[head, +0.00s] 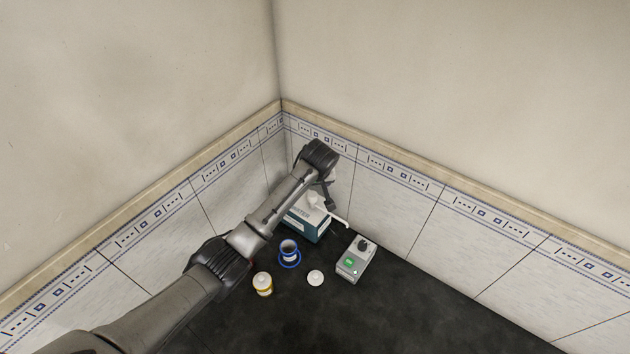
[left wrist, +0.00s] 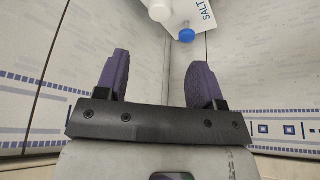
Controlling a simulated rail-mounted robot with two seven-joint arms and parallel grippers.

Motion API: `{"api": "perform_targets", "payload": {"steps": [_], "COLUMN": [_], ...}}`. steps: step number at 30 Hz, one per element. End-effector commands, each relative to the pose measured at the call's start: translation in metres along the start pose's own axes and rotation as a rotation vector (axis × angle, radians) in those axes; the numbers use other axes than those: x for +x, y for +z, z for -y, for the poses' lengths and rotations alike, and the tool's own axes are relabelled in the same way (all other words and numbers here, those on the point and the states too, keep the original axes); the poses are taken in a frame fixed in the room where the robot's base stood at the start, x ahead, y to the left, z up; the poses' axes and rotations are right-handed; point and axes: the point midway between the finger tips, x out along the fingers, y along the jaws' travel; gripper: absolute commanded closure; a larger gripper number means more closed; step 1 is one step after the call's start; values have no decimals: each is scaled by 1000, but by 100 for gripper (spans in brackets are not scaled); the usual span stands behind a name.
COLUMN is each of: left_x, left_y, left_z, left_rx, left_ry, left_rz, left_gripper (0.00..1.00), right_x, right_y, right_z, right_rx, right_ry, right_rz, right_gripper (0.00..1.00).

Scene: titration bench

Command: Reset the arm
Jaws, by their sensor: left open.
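My left arm reaches in from the left in the head view, out over the bench. Its gripper (head: 327,190) is beside the upper part of a white and teal apparatus (head: 310,229) in the corner; whether they touch cannot be told. In the left wrist view my left gripper (left wrist: 158,72) has its two purple fingers apart, with nothing between them. My right gripper is in neither view.
Tiled walls (head: 395,205) meet behind. The bench's front right is clear.

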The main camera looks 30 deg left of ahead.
Motion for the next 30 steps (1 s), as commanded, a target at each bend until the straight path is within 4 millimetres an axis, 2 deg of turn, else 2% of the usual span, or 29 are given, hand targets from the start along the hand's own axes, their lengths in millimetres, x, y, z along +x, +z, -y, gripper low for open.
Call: {"api": "perform_targets", "payload": {"steps": [12, 20, 22, 26, 30], "left_x": [0, -2, -19, -66, -127], "left_y": [0, -3, -9, -21, -28], "left_z": [0, -2, -9, -23, -36], "left_rx": [25, 288, 390, 543, 658], "left_ry": [0, 5, 31, 94, 161], "left_rz": [0, -18, -69, -202, -367], "left_gripper": [38, 38, 38, 38, 38], "right_x": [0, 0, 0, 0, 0], "right_y": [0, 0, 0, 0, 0], "right_z": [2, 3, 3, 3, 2], "right_rx": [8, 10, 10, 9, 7], "right_ry": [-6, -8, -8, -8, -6], "right_rz": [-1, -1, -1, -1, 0], "right_gripper": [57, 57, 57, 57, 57]}}
